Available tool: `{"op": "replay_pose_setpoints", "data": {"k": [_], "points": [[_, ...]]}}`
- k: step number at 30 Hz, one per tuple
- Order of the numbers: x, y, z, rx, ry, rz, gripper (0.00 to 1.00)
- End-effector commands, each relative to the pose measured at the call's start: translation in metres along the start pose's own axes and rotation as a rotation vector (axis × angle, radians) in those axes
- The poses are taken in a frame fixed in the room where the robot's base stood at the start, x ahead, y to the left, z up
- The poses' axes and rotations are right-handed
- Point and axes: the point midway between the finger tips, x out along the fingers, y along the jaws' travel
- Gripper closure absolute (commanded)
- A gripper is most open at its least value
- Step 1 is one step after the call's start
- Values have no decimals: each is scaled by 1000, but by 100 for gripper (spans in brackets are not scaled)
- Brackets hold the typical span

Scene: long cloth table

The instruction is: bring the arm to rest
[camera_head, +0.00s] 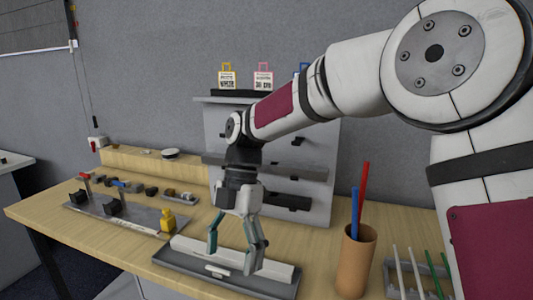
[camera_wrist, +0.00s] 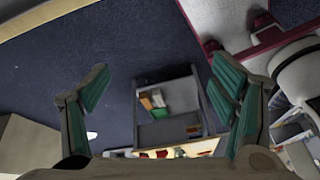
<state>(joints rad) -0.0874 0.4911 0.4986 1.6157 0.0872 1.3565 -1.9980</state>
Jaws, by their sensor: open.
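My gripper (camera_head: 231,258) hangs from my bent arm in the head view, fingers pointing down in front of a grey tray (camera_head: 187,275) and a long white piece (camera_head: 282,270) on it. The fingers are spread apart with nothing between them. I cannot tell the height of the fingertips over the tray. In the wrist view my gripper (camera_wrist: 160,72) shows its two green-padded fingers wide apart and empty, with dark floor beyond.
A brown cup (camera_head: 356,265) with a blue and a red stick stands right of the tray. A rack (camera_head: 418,267) is farther right. A grey board (camera_head: 315,200) rises behind. A tool tray (camera_head: 120,222) and a yellow piece (camera_head: 168,220) lie left. An open grey box (camera_wrist: 168,132) shows below.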

Motion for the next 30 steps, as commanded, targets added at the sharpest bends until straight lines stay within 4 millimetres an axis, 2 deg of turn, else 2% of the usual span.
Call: {"op": "replay_pose_setpoints", "data": {"k": [8,15,20,25,30], "points": [[-29,-48,-2,331,-119,58,21],[-60,-127,-8,842,-237,212,21],[-72,-182,-15,1198,-265,361,21],[-75,-239,-27,1566,-236,543,21],[-68,-290,-40,1914,-137,738,21]]}}
